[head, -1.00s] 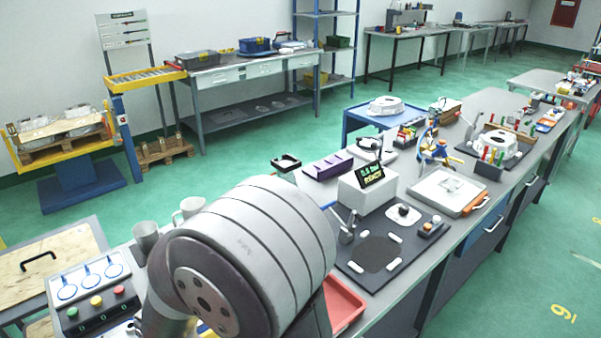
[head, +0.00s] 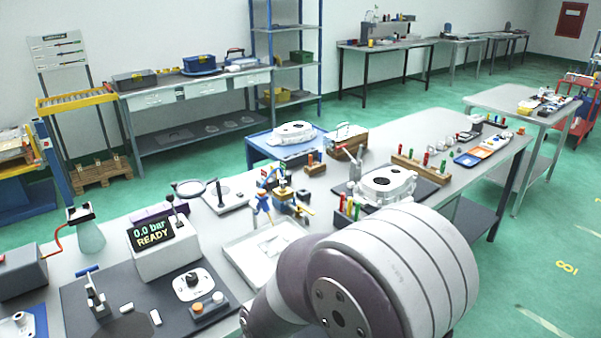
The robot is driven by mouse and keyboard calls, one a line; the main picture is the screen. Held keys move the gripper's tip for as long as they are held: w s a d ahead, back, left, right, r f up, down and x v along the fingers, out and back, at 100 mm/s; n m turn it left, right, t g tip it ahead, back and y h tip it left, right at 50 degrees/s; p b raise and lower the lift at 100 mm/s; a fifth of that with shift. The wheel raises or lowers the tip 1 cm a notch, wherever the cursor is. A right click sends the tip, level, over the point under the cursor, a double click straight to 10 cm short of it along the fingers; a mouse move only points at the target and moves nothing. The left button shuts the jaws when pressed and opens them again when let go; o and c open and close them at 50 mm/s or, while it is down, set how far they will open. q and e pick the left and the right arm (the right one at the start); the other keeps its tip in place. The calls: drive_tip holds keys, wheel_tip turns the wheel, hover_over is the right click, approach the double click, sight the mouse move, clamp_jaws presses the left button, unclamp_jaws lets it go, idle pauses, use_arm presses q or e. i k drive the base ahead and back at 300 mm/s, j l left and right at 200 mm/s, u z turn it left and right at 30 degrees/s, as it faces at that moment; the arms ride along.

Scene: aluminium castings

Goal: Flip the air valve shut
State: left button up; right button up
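A white box with a dark display (head: 157,231) reading "0.0 bar READY" stands on the bench at the lower left. A blue-handled metal fitting (head: 93,292) stands on the dark plate in front of the box. No label shows which of these is the air valve, and I cannot tell whether it is open or shut. One of my arms fills the lower right and hides part of the bench. Neither gripper is in view.
A white casting (head: 388,184) sits on a dark plate beside colored-handled tools (head: 420,160). A pale tray (head: 262,250) lies right of the display box. A blue cart (head: 258,150) stands behind the bench. Green floor is open at the right.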

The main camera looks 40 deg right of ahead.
sight(299, 203)
drive_tip(key=i+l, duration=0.15)
drive_tip(key=l, duration=0.3)
drive_tip(key=i+l+z, duration=0.15)
drive_tip(key=l, duration=0.25)
drive_tip(key=i+l, duration=0.1)
drive_tip(key=l, duration=0.3)
drive_tip(key=i+l+z, duration=0.15)
drive_tip(key=l, duration=0.3)
drive_tip(key=i+l, duration=0.2)
drive_tip(key=l, duration=0.15)
drive_tip(key=i+l+z, duration=0.15)
drive_tip(key=l, duration=0.25)
